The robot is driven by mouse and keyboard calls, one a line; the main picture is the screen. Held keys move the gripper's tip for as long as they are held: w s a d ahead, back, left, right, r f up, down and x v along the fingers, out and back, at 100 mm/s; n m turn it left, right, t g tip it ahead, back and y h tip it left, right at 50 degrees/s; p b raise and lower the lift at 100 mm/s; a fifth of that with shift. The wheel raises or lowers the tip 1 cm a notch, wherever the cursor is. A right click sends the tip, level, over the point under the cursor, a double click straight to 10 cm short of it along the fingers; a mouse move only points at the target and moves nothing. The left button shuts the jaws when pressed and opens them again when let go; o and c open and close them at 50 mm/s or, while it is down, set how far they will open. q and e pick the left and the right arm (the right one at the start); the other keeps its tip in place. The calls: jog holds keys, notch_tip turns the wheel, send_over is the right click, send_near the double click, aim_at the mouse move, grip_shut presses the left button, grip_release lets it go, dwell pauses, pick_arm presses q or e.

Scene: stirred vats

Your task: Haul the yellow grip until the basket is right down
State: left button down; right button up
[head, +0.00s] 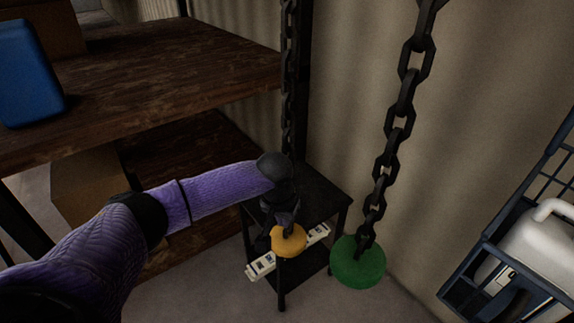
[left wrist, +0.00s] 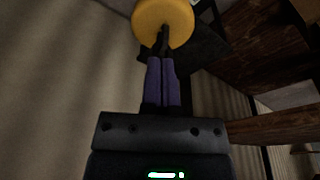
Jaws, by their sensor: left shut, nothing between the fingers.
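The yellow grip (head: 289,241) is a round disc hanging at the end of a dark chain (head: 288,80) in the head view. It also shows at the top of the left wrist view (left wrist: 163,22). My left gripper (head: 285,212) is at the chain's lower end, just above the yellow grip. Its fingers (left wrist: 163,60) are shut with nothing between them; whether they touch the grip or chain I cannot tell. The basket (head: 470,292) is a dark blue wire cage at the lower right, partly out of frame, with a white jug (head: 540,255) in it. My right gripper is not in view.
A green round grip (head: 358,262) hangs on a second chain (head: 393,130) to the right. A small black table (head: 320,190) with a white power strip (head: 262,266) stands behind the yellow grip. Wooden shelves (head: 170,60) with a blue container (head: 28,75) fill the left.

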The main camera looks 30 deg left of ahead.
aim_at(284, 248)
pick_arm(q)
jog(key=shift+w, duration=0.1)
jog(key=shift+s+b+x, duration=0.2)
jog(key=shift+b+x, duration=0.3)
jog(key=shift+x, duration=0.45)
jog(key=shift+s+b+x, duration=0.2)
jog(key=shift+b+x, duration=0.3)
jog(key=shift+x, duration=0.4)
jog(key=p+v, duration=0.1)
jog(key=p, duration=0.1)
jog(key=p+v, duration=0.2)
jog(key=p, duration=0.1)
jog(key=shift+w+r, duration=0.35)
jog(key=shift+r, duration=0.05)
jog(key=shift+s+b+x, duration=0.2)
jog(key=shift+b+x, duration=0.45)
jog(key=shift+x, duration=0.35)
jog(key=shift+s+b+x, duration=0.2)
jog(key=shift+b+x, duration=0.45)
jog(key=shift+x, duration=0.35)
jog(key=p+v, duration=0.4)
jog(key=p, duration=0.1)
jog(key=shift+w, duration=0.4)
